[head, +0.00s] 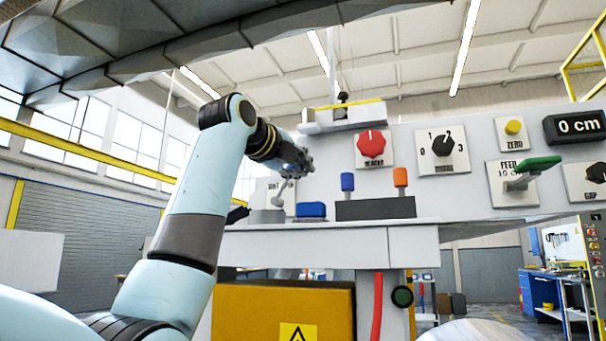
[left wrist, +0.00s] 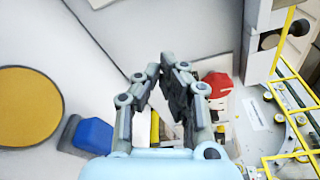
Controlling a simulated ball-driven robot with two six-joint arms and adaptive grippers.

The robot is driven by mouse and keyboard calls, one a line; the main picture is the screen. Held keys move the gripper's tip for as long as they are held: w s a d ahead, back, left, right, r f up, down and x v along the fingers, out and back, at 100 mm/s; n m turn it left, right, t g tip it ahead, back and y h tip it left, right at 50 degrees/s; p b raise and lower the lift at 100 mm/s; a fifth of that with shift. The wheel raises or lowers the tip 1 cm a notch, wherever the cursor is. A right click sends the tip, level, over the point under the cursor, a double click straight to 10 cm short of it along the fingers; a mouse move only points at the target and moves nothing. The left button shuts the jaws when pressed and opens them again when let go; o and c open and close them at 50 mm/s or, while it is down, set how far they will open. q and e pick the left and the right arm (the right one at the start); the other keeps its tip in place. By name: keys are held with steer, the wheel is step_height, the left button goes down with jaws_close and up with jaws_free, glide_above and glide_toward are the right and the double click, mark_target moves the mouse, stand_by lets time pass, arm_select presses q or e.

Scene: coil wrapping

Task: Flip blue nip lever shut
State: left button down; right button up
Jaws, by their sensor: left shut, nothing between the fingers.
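A blue block-shaped part (head: 311,210) lies low on the machine's ledge; a blue part on a grey mount (left wrist: 92,135) shows left of my fingers in the left wrist view. An upright blue handle (head: 347,182) stands on a dark block to its right. I cannot tell for sure which of these is the nip lever. My left gripper (head: 305,163) is shut and empty in front of the machine panel, above the blue block and apart from it. Its closed fingers (left wrist: 173,65) also show in the left wrist view. My right gripper is not in view.
An orange handle (head: 400,177) stands on the dark block (head: 375,209). The panel carries a red knob (head: 373,145), a black dial (head: 443,143), a yellow button (head: 513,127) and a green feed lever (head: 538,164). A display reads 0 cm (head: 577,126). The white ledge (head: 320,235) runs below.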

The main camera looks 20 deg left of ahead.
mark_target(285, 185)
arm_select(q)
steer(key=p+x, duration=0.2)
steer(key=x, duration=0.6)
steer(key=shift+w+d+r, duration=0.1)
steer(key=shift+w+d, duration=0.05)
steer(key=shift+w, duration=0.2)
steer(key=a, duration=0.2)
steer(key=a+r, duration=0.1)
steer(key=shift+s+a+r+p, duration=0.1)
steer(key=shift+s+p, duration=0.15)
steer(key=shift+p, duration=0.15)
steer(key=shift+a, duration=0.3)
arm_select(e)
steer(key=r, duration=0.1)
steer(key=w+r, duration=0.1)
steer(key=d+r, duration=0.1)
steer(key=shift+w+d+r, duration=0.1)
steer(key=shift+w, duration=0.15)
arm_select(q)
steer(key=shift+d, duration=0.1)
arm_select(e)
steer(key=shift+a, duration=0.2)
arm_select(q)
steer(key=shift+r, duration=0.25)
steer(key=shift+a+n+p, duration=0.25)
steer(key=shift+n+p, duration=0.05)
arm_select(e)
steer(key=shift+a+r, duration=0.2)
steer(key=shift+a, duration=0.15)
